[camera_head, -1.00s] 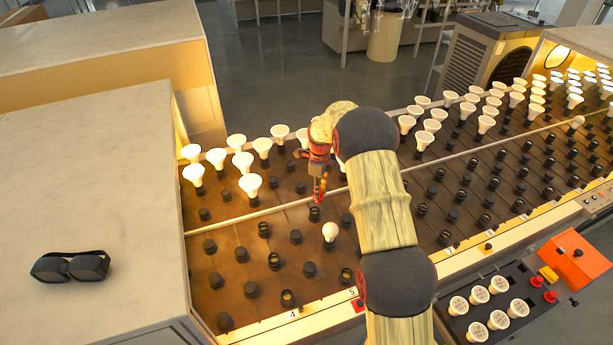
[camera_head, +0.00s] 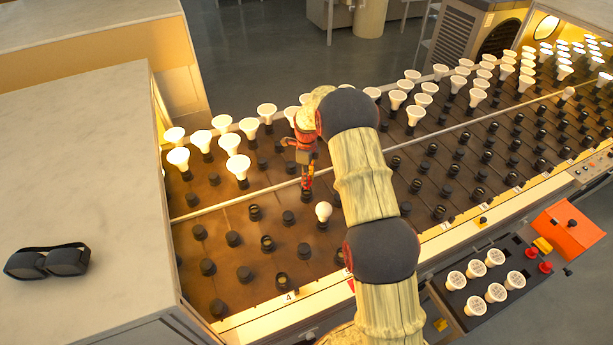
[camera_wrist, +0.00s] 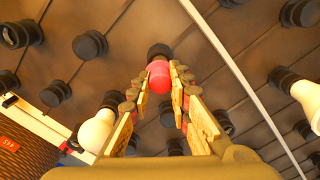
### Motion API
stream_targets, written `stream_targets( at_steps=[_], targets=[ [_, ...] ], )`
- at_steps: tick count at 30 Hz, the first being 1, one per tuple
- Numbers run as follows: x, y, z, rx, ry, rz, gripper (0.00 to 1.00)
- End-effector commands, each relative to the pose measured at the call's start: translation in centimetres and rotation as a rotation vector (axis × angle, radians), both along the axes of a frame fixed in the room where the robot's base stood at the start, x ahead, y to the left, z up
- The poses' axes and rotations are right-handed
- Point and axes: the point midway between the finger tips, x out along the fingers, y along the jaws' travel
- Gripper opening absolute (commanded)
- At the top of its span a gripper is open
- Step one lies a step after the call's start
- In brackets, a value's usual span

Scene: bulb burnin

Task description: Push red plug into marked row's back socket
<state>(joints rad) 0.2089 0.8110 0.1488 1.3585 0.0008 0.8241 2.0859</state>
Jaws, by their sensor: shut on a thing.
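My gripper (camera_head: 307,182) is shut on the red plug (camera_wrist: 158,76), whose round pink-red end shows between the fingertips in the wrist view. A black socket (camera_wrist: 160,50) shows just beyond the plug, partly hidden by it. In the head view a socket (camera_head: 306,196) lies right below the fingertips, near the pale dividing rail. I cannot tell whether the plug touches or is inside it. A round white bulb (camera_head: 323,211) stands in a socket nearer the front, and a white bulb shows close beside the left finger in the wrist view (camera_wrist: 97,131).
Lit reflector bulbs (camera_head: 238,168) stand behind the rail (camera_head: 240,204). Several empty black sockets (camera_head: 267,243) surround the gripper. A dark tray (camera_head: 478,314) with white bulbs sits at the front right, with red plugs (camera_head: 531,252) by an orange box (camera_head: 567,232). Goggles (camera_head: 47,262) lie on the left counter.

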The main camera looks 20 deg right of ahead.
Motion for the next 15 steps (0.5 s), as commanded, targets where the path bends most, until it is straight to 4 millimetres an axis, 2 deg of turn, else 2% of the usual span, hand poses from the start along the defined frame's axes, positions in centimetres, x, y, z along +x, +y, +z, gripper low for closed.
stream_targets(
  at_steps=[15],
  targets=[
    [0.03,-0.01,-0.44,-0.001,-0.001,0.000,0.00]
  ],
)
